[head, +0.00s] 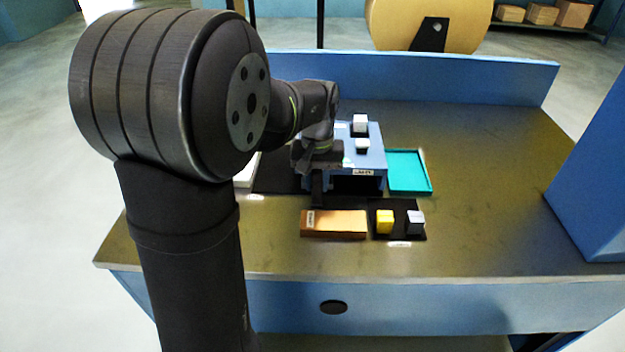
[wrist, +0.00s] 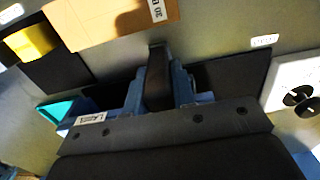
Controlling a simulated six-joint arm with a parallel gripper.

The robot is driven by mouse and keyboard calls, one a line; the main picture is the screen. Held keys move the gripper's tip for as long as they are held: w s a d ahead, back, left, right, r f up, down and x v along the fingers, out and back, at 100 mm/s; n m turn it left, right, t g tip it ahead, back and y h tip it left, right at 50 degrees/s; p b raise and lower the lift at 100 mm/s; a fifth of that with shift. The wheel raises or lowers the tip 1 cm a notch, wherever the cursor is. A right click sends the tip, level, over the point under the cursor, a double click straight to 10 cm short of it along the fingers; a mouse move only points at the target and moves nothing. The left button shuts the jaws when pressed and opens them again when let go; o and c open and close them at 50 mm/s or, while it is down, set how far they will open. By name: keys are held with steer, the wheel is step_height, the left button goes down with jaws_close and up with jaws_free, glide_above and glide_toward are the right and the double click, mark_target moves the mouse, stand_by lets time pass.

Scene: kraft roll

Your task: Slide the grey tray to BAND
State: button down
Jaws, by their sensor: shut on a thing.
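No tray that looks clearly grey shows in either view. A blue open-fronted stand (head: 378,160) with a small label on its front is on the bench, with white and pale blocks (head: 361,123) on top. My gripper (head: 317,188) is low at the stand's left front. In the wrist view a dark finger (wrist: 158,78) has blue parts of the stand (wrist: 134,97) on both sides. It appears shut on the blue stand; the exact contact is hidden. A teal tray (head: 427,190) lies right of the stand. I cannot read a label as BAND.
A brown carton (head: 333,225) lies in front of the stand. A white piece (head: 246,172) is at left.

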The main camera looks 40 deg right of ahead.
steer(key=c, duration=1.2)
jaws_free()
step_height(320, 180, up, 18)
steer(key=shift+f, duration=0.25)
steer(key=shift+f, duration=0.15)
step_height(320, 180, down, 17)
steer(key=shift+f, duration=0.1)
